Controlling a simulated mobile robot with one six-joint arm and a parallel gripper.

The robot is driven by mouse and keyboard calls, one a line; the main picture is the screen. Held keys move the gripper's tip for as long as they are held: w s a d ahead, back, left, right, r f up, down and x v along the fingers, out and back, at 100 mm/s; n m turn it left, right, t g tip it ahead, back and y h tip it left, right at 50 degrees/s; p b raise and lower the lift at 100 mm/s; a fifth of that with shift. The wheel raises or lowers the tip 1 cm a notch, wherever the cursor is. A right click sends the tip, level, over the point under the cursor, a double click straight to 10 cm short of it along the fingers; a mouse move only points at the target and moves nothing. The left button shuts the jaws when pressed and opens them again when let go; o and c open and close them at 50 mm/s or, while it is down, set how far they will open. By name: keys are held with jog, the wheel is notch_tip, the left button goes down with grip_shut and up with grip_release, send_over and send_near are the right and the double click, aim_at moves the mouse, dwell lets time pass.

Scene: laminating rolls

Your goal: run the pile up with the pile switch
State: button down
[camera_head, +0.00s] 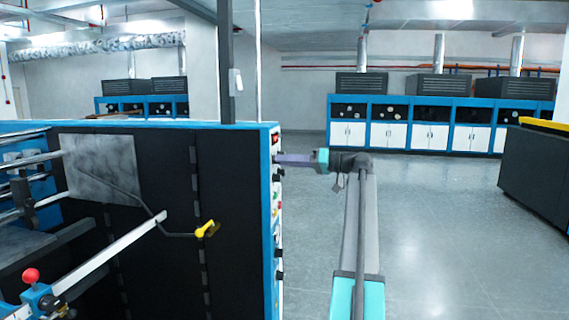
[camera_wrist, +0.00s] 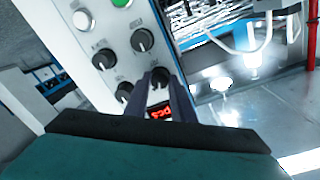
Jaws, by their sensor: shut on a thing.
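The control panel (camera_wrist: 112,40) is a white face with several black rotary knobs, a green button (camera_wrist: 122,3) and a white button (camera_wrist: 82,20). My gripper (camera_wrist: 160,80) is at the panel, its dark fingers closed around one black knob (camera_wrist: 160,75) beside a red-lit display (camera_wrist: 158,111). The labels are too small to read, so I cannot tell from them which knob is the pile switch. In the head view my gripper (camera_head: 280,159) reaches the panel edge (camera_head: 277,200) of the blue and black machine from the right; the held knob is hidden there. The pile is not clearly seen.
The machine's black side (camera_head: 235,185) fills the left, with a yellow-handled crank (camera_head: 207,229) and a red-knobbed lever (camera_head: 31,276). Open grey floor (camera_head: 440,230) lies to the right. Blue and white cabinets (camera_head: 430,135) stand at the back, and a dark block (camera_head: 535,165) at the right edge.

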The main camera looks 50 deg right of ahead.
jog(key=shift+m+p, duration=0.4)
jog(key=shift+m, duration=1.7)
jog(key=shift+g, duration=0.3)
jog(key=c, duration=1.5)
grip_release()
jog(key=shift+s, duration=0.1)
jog(key=b+v, duration=0.3)
jog(key=v, duration=1.1)
jog(key=shift+f+b, duration=0.1)
jog(key=shift+b, duration=0.2)
